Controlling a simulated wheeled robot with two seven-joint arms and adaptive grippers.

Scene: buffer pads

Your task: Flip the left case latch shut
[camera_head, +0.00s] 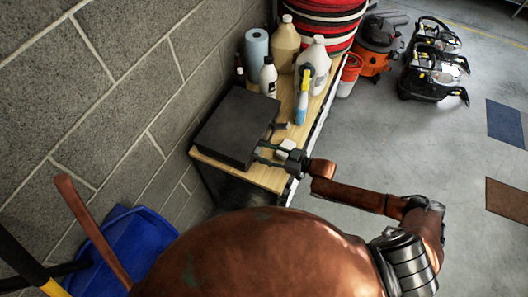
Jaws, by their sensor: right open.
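A dark grey closed case (235,127) lies flat at the near end of a wooden-topped bench (273,178). My right gripper (263,151) is at the case's right side, near its lower right corner, and is open. Its dark fingers reach left toward the case edge; I cannot tell whether they touch it. A small dark part, perhaps a latch, sticks out of the case's right side farther back (277,126). The left latch is too small and partly hidden by the gripper, so its position is unclear. My left gripper is not in view.
Behind the case stand a blue paper roll (257,47), a white bottle (268,77), a tan jug (285,46), a grey-white jug (316,62) and a spray bottle (302,97). A block wall borders the left. A blue bin (135,240) is at lower left.

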